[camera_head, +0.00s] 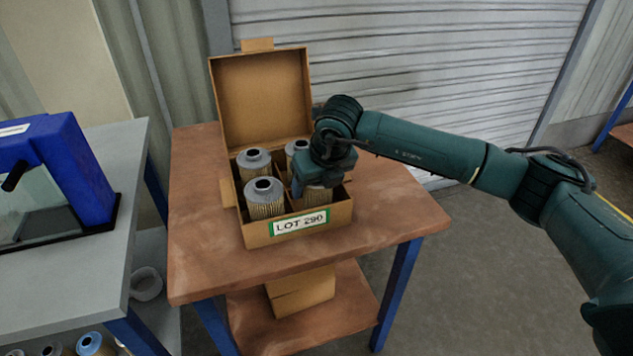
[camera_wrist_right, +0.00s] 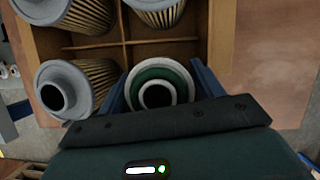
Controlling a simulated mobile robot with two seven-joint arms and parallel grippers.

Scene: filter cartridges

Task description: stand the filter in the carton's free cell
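The open cardboard carton (camera_head: 247,232) stands on the brown table with its lid up. A filter (camera_head: 317,196) with pleated tan sides is in its front right cell, under my right gripper (camera_head: 317,182). In the right wrist view the top of this filter (camera_wrist_right: 151,72) shows a green ring and a pale rim. The right gripper (camera_wrist_right: 161,82) has a blue finger close against each side of it and appears shut on it. The filter looks upright; its bottom is hidden by the carton's front wall. My left gripper is out of view.
Grey-capped filters fill the other cells: front left (camera_head: 264,197), back left (camera_head: 254,162) and back right (camera_head: 297,147). Thin cardboard dividers (camera_wrist_right: 124,30) separate the cells. The raised lid (camera_head: 262,98) stands behind. The brown tabletop (camera_head: 395,210) is clear at right.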

